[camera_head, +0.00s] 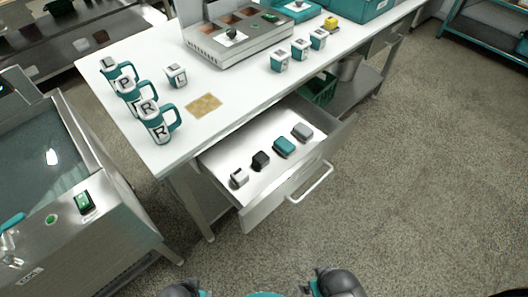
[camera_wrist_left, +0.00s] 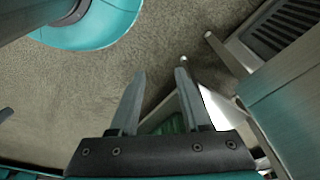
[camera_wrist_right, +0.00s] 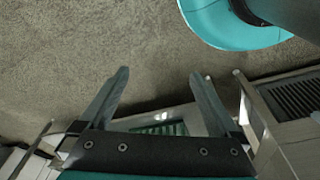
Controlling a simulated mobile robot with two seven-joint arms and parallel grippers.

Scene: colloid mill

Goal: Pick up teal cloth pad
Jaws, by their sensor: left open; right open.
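The teal cloth pad (camera_head: 284,147) lies in the open drawer (camera_head: 222,163) under the white table. A black block (camera_head: 261,160) is on its left and a grey pad (camera_head: 302,131) on its right. My left gripper (camera_wrist_left: 160,78) is open and empty in the left wrist view, with floor between its fingers. My right gripper (camera_wrist_right: 160,76) is open and empty in the right wrist view, also over floor.
A white-and-grey item (camera_head: 239,178) lies at the drawer's left end. The drawer handle (camera_head: 311,183) sticks out in front. Several lettered mugs (camera_head: 158,122) stand on the white table (camera_head: 232,96). A steel machine (camera_head: 60,215) stands at left. The floor (camera_head: 420,180) at right is clear.

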